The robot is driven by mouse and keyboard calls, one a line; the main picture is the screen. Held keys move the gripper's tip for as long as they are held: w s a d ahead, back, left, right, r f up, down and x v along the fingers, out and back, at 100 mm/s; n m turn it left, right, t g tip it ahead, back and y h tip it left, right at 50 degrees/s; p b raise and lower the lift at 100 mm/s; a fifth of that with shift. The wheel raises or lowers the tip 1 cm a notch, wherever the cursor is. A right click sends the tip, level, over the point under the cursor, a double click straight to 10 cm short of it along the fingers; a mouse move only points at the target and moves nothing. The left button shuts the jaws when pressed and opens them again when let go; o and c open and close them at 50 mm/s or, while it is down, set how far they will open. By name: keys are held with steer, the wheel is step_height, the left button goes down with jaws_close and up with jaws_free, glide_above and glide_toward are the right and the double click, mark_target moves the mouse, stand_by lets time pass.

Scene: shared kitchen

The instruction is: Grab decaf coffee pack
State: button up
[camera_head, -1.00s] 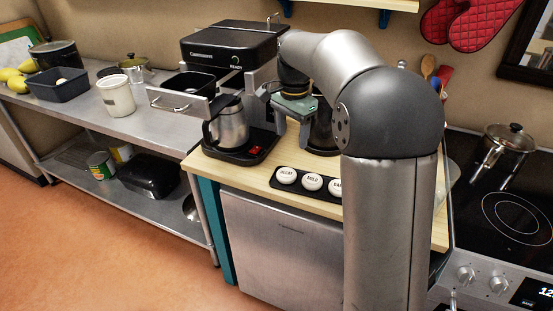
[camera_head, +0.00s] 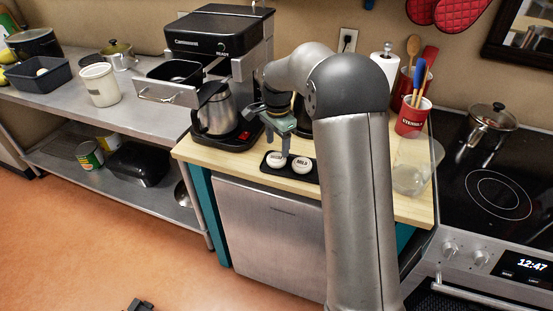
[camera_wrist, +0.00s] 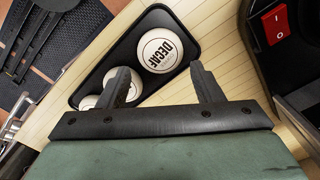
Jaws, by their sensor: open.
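The decaf coffee pack is a round white pod labelled DECAF (camera_wrist: 160,50) in the wrist view. It lies in a black tray (camera_wrist: 127,50), just ahead of my fingertips and roughly centred between them. In the head view the decaf pack (camera_head: 275,163) is at the tray's left end, partly behind a finger. My gripper (camera_wrist: 159,70) is open, one finger on each side, with nothing held; in the head view it (camera_head: 277,150) points down just over the pack. Whether the fingers touch it cannot be told.
The MILD pack (camera_head: 302,165) sits beside it; a third pack is hidden by my arm in the head view. The coffee maker (camera_head: 215,50) and its metal carafe (camera_head: 215,110) stand close left. A red utensil crock (camera_head: 412,118) and clear container (camera_head: 410,175) stand right.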

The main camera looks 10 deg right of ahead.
mark_target(276, 157)
step_height(276, 157, down, 5)
steer(key=shift+a+f+p, duration=0.1)
steer(key=shift+a+p, duration=0.05)
steer(key=shift+p, duration=0.6)
steer(key=shift+c, duration=0.3)
steer(key=c, duration=0.6)
steer(key=shift+o, duration=0.2)
